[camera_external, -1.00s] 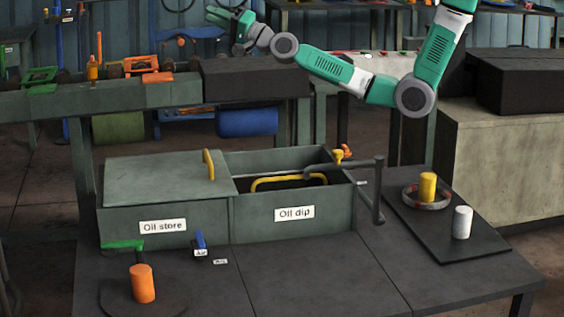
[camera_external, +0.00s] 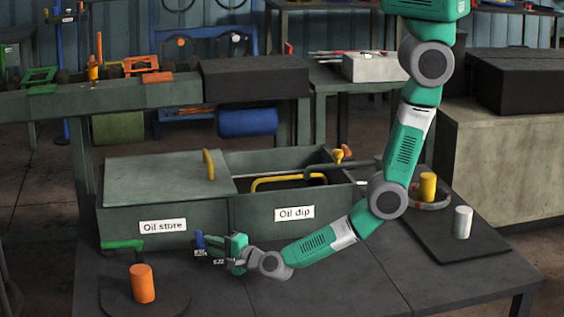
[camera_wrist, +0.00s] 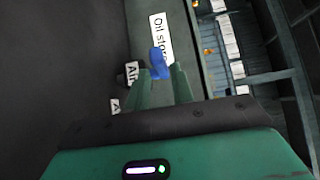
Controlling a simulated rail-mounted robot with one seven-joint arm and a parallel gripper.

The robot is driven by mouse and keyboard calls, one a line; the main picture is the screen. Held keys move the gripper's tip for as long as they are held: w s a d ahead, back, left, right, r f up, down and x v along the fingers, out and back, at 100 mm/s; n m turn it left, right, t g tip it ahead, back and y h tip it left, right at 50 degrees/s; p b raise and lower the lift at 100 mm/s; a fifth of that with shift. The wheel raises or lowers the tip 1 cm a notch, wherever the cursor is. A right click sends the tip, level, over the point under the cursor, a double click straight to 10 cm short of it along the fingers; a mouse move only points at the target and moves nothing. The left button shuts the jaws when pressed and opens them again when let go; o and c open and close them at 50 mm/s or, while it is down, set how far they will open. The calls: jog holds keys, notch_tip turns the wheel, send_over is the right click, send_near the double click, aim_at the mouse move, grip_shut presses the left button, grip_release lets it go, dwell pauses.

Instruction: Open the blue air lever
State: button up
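The blue air lever (camera_external: 199,240) stands on the dark table in front of the "Oil store" box. In the wrist view the blue lever (camera_wrist: 158,63) shows at the fingertips, in line with the gap between the fingers. An "Air" label (camera_wrist: 131,73) is beside it, to the left. My gripper (camera_external: 214,245) is low over the table, just right of the lever, pointing left. In the wrist view the two green fingers of my gripper (camera_wrist: 160,76) are apart, with no clear grip on the lever. I cannot tell whether they touch it.
The "Oil store" box (camera_external: 122,222) stands close behind the lever, with the "Oil dip" box (camera_external: 254,222) to its right. A green handle (camera_external: 122,244) and an orange cylinder (camera_external: 142,284) are to the left. A yellow and a white cylinder (camera_external: 463,223) stand at the right.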

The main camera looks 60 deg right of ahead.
aim_at(200, 239)
jog(key=w+b, duration=0.1)
jog(key=w, duration=0.3)
jog(key=shift+w, duration=0.3)
jog(key=shift+c, duration=0.4)
grip_shut()
